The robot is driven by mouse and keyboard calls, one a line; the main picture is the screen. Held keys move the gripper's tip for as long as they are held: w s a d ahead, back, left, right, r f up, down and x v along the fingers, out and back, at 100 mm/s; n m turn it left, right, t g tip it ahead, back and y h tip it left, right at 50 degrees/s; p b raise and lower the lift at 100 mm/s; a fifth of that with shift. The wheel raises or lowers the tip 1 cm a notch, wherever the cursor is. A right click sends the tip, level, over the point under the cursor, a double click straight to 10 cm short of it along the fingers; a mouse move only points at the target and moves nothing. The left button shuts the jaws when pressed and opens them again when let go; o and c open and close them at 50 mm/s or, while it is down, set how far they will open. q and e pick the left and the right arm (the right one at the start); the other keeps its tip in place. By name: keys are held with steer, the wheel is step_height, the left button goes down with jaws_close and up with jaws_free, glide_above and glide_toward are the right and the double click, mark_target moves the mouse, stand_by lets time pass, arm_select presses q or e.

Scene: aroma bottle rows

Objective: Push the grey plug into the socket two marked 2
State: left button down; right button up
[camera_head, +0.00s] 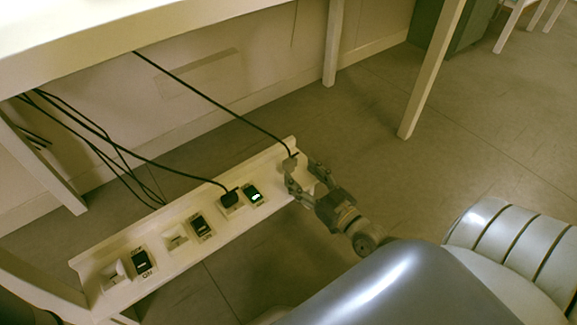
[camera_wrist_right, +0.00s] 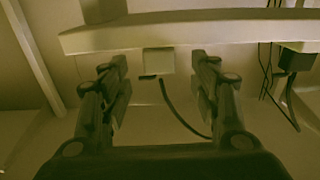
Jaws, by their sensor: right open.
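The pale socket strip (camera_head: 160,275) lies at a slant under the table. My right gripper (camera_head: 302,176) is open at the strip's far right end, with its fingers spread around a pale block (camera_wrist_right: 158,62) in the wrist view. A dark cable hangs from just below this block. I cannot tell whether the block is the grey plug or a socket, nor whether the fingers touch it. In the head view a cable runs down to the same place, where the gripper hides the plug. The number 2 is not readable. My left gripper is not in view.
A black plug (camera_head: 230,198) sits in a socket beside a green-lit switch (camera_head: 254,195). More dark switches (camera_head: 200,226) and pale sockets (camera_head: 175,238) line the strip. Cables hang from the table (camera_head: 100,38). A table leg (camera_head: 431,72) stands at right.

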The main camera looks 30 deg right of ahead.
mark_target(293, 164)
steer(key=shift+w, duration=0.65)
steer(key=w+b, duration=0.2)
steer(key=w, duration=0.1)
steer(key=w+b, duration=0.1)
steer(key=shift+w+a+r, duration=0.15)
steer(key=shift+r, duration=0.15)
steer(key=shift+w+r, duration=0.1)
steer(key=shift+w, duration=0.1)
steer(key=shift+c, duration=0.6)
steer(key=c, duration=1.1)
